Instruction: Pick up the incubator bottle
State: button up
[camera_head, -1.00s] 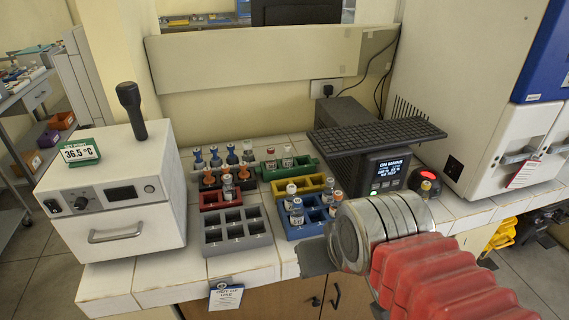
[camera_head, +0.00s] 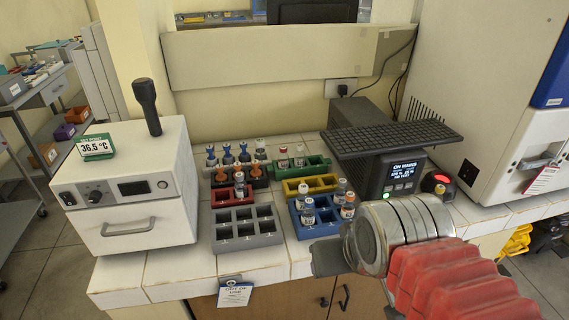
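The incubator (camera_head: 160,212) is a white box at the left of the counter. Its front door with a grey handle is shut, so its inside is hidden. A sign (camera_head: 96,147) on top reads 36.5 °C. No bottle shows in or on it. Several small capped bottles stand in racks: a clear one (camera_head: 239,188) in the red rack, and one with a white cap (camera_head: 308,211) in the blue rack. My gripper (camera_head: 326,257) is a dark end seen from behind, in front of the blue rack. Its fingers cannot be made out.
A tag hangs from the counter edge.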

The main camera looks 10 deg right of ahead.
aim_at(283, 159)
jog(key=z, duration=0.05)
jog(key=i, duration=0.55)
jog(key=u, duration=0.1)
